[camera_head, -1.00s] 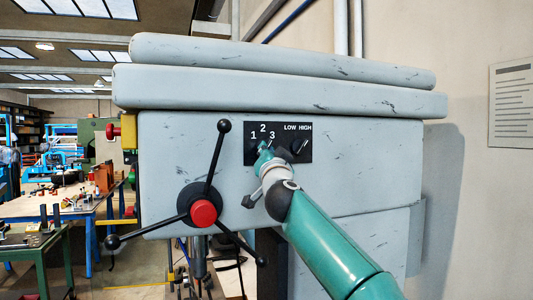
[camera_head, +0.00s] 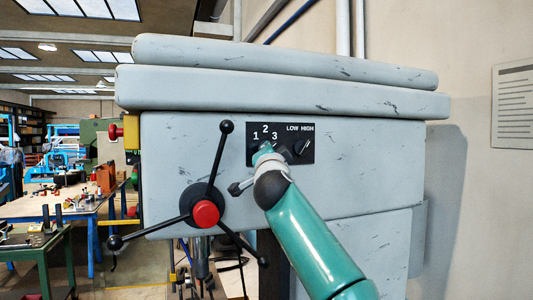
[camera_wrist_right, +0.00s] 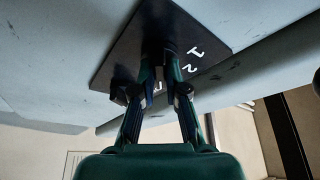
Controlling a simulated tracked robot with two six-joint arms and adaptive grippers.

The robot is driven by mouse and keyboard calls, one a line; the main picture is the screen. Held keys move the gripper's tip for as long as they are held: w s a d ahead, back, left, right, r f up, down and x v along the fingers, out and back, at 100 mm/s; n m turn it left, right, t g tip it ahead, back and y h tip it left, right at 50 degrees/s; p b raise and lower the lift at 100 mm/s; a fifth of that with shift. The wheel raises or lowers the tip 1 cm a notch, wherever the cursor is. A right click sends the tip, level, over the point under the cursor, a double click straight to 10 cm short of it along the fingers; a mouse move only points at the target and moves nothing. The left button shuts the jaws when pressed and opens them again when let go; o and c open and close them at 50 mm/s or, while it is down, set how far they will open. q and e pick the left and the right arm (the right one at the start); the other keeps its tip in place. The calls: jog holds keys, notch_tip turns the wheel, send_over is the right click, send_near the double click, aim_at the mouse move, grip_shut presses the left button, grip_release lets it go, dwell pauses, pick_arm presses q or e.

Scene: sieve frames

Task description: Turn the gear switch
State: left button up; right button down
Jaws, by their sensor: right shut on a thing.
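The black switch panel (camera_head: 283,158) is on the front of the grey machine head, with white marks 1, 2, 3 on its left half. The gear switch below these numbers is mostly hidden by my right gripper (camera_head: 262,149). In the right wrist view, my right gripper's two fingers (camera_wrist_right: 161,52) close together on the dark gear switch (camera_wrist_right: 158,22), against the panel (camera_wrist_right: 122,60). Which number the switch points to cannot be told. My left gripper is not in view.
A black LOW/HIGH knob (camera_head: 303,148) sits right of the gripper on the same panel. A three-armed handle with a red hub (camera_head: 205,213) stands out to the lower left; its upper arm rises left of the panel. Workbenches (camera_head: 75,205) stand farther back at left.

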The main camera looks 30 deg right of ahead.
jog(key=shift+s+d+r, duration=0.1)
jog(key=shift+r, duration=0.05)
jog(key=c, duration=1.2)
grip_release()
jog(key=v, duration=1.2)
jog(key=shift+f, duration=0.25)
